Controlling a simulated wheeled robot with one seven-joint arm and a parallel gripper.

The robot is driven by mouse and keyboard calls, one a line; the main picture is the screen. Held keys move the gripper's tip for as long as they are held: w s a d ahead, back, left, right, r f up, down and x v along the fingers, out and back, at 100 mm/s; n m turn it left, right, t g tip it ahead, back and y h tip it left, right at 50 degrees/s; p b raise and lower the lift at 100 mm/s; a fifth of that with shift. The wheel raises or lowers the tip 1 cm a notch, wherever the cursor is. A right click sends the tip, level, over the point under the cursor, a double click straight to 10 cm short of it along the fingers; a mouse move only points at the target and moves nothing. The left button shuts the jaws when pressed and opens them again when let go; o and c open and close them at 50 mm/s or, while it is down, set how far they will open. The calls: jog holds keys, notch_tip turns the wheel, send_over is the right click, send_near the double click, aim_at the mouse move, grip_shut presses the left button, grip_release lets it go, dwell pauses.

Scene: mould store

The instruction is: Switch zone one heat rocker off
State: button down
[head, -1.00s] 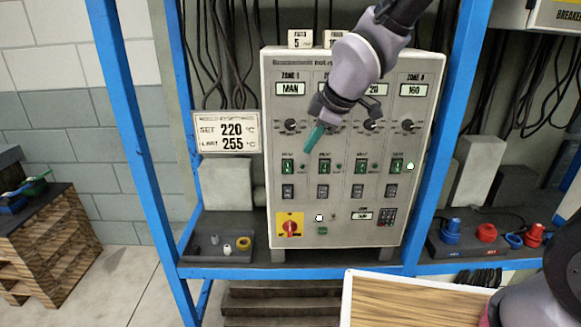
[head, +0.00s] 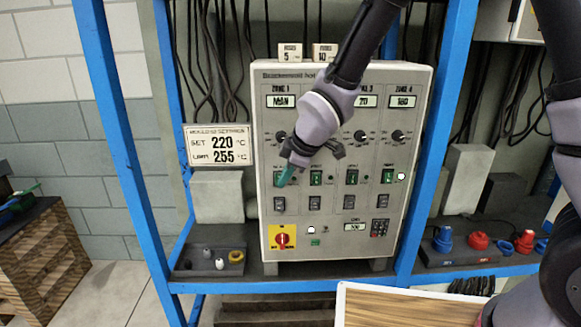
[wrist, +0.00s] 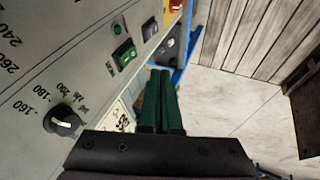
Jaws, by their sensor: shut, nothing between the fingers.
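The grey control cabinet (head: 331,250) has zone columns, each with a dial, a green rocker and a black rocker below. In the leftmost column, under the ZONE 1 display (head: 283,101), the green heat rocker is partly hidden by my gripper in the head view; the wrist view shows a green rocker (wrist: 124,54) clearly, with a green lamp beside it. My gripper (head: 285,176) is shut and empty, its teal fingers together in front of that rocker. In the wrist view the fingers (wrist: 160,82) appear beside the rocker; whether they touch the panel I cannot tell.
The black rocker (head: 279,204) and red-on-yellow main switch (head: 282,238) lie below. A dial (wrist: 62,120) is close to my gripper. Blue rack posts (head: 123,150) flank the cabinet. A SET 220 / LIMIT 255 sign (head: 219,146) hangs to the left.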

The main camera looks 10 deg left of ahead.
jog(key=shift+w+a+f, duration=0.3)
jog(key=shift+w+f, duration=0.25)
jog(key=shift+w, duration=0.2)
jog(key=shift+w+a+f, duration=0.35)
jog(key=shift+w+f, duration=0.15)
jog(key=shift+w, duration=0.25)
jog(key=shift+w+a+f, duration=0.3)
jog(key=shift+w+f, duration=0.25)
jog(key=shift+w, duration=0.2)
jog(key=shift+w+f, duration=0.15)
jog(key=shift+f, duration=0.05)
jog(key=shift+r, duration=0.1)
jog(key=shift+r, duration=0.7)
